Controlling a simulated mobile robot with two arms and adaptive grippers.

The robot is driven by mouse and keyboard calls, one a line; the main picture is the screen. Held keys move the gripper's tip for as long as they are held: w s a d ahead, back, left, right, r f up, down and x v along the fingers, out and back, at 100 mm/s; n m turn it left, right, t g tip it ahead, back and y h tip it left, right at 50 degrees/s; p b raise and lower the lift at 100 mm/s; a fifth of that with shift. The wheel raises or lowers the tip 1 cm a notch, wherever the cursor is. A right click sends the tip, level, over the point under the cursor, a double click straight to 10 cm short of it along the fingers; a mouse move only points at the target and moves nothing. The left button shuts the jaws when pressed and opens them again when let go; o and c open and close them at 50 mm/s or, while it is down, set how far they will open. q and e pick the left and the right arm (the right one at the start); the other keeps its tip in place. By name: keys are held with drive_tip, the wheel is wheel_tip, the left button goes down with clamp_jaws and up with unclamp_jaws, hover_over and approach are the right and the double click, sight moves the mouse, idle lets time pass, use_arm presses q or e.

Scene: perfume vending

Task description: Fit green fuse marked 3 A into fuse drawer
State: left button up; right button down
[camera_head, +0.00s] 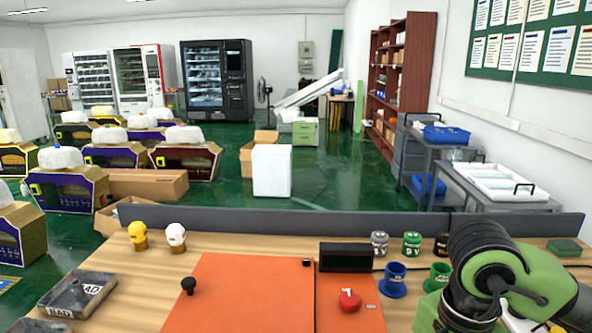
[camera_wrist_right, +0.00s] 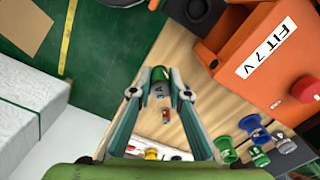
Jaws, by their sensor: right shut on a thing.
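In the right wrist view, my right gripper (camera_wrist_right: 159,94) is shut on a small cylinder with a green end and a grey body, the green fuse (camera_wrist_right: 160,75). Its small dark marking looks like 3 A, turned sideways. It is held above the wooden table, apart from the orange unit (camera_wrist_right: 262,50), which bears a "FIT 7 V" label. In the head view the orange unit (camera_head: 235,295) has a black knob and a red button. I cannot make out an open fuse drawer. My right arm fills the lower right of the head view, where its fingertips are hidden. My left gripper is not in view.
On the table (camera_head: 130,262) stand a grey piece (camera_head: 380,242), a green piece (camera_head: 412,243), a blue holder (camera_head: 393,281), a green holder (camera_head: 437,276) and a black box (camera_head: 345,257). A low grey partition (camera_head: 300,221) edges the back.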

drive_tip(key=w+n, duration=0.1)
drive_tip(key=n, duration=0.3)
drive_tip(key=w+n, duration=0.1)
drive_tip(key=n, duration=0.4)
drive_tip(key=w+f+n, duration=0.1)
drive_tip(key=n, duration=0.3)
drive_tip(key=shift+w+a, duration=0.4)
